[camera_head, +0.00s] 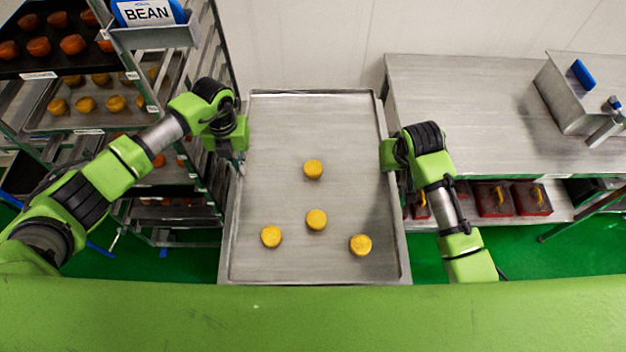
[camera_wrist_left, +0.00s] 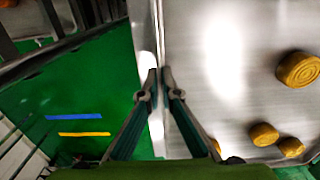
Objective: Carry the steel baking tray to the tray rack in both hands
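The steel baking tray (camera_head: 270,130) is in the middle of the head view, held in front of me, with several round yellow pastries (camera_head: 316,220) on it. My left gripper (camera_head: 240,166) is at the tray's left edge. In the left wrist view the two fingers (camera_wrist_left: 159,78) are closed on the tray's rim (camera_wrist_left: 158,40), one on each side. My right gripper (camera_head: 392,172) is at the tray's right edge; its fingers are mostly hidden behind the wrist. The tray rack (camera_head: 205,60) stands at the left, loaded with trays of orange and yellow pastries.
A steel table (camera_head: 480,110) stands at the right with a metal bin (camera_head: 575,95) on top and red boxes (camera_head: 495,198) on its lower shelf. A blue-labelled BEAN container (camera_head: 145,12) sits at upper left. Green floor (camera_head: 180,262) shows below the rack; a white wall is behind.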

